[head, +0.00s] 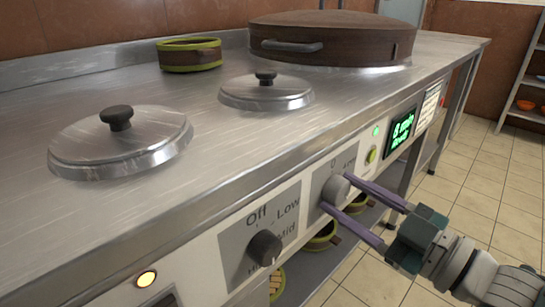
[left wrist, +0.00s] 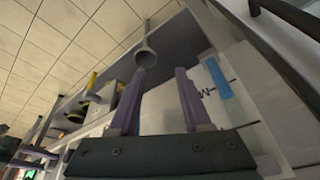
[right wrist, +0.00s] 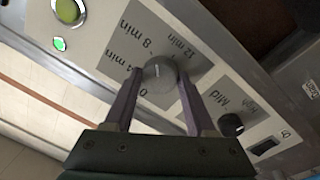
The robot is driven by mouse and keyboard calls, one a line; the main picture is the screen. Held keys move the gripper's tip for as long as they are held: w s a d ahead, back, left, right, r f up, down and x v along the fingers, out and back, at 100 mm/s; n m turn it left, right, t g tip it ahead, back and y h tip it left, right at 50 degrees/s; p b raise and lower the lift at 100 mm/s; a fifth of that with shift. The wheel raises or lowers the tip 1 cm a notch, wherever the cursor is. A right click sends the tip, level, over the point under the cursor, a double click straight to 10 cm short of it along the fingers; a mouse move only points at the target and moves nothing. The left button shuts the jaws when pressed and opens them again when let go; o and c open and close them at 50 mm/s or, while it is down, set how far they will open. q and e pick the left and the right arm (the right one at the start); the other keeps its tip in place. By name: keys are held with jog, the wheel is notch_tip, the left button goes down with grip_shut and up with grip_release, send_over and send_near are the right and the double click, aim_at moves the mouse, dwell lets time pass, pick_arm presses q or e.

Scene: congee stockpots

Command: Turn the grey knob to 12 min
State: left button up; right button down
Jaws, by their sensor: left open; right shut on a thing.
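The grey knob (head: 336,189) is on the front panel of the counter, over a grey plate with a dial scale. In the right wrist view the knob (right wrist: 159,82) shows a short pale mark on its face; the labels 0, 4 min, 8 min and 12 min (right wrist: 182,43) surround it. I cannot tell exactly which label the mark points at. My right gripper (head: 334,197) is shut on the grey knob, one purple finger on each side. My left gripper (left wrist: 160,75) is open and empty in the left wrist view, and out of the head view.
A black knob (head: 265,247) marked Off, Low, Mid sits left of the grey knob. A green button (head: 372,155) and a lit display (head: 402,130) are to its right. Two lidded pots (head: 118,145) (head: 267,92) and a large brown lid (head: 330,38) are on the counter.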

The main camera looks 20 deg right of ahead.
jog(key=m+p, duration=0.1)
jog(key=m, duration=0.3)
jog(key=shift+r+m, duration=0.15)
jog(key=shift+m, duration=0.25)
jog(key=shift+m+h+p, duration=0.35)
jog(key=shift+m+h, duration=0.05)
jog(key=shift+m, duration=1.5)
jog(key=shift+c, duration=1.1)
grip_release()
jog(key=p+v, duration=0.2)
jog(key=v, duration=0.8)
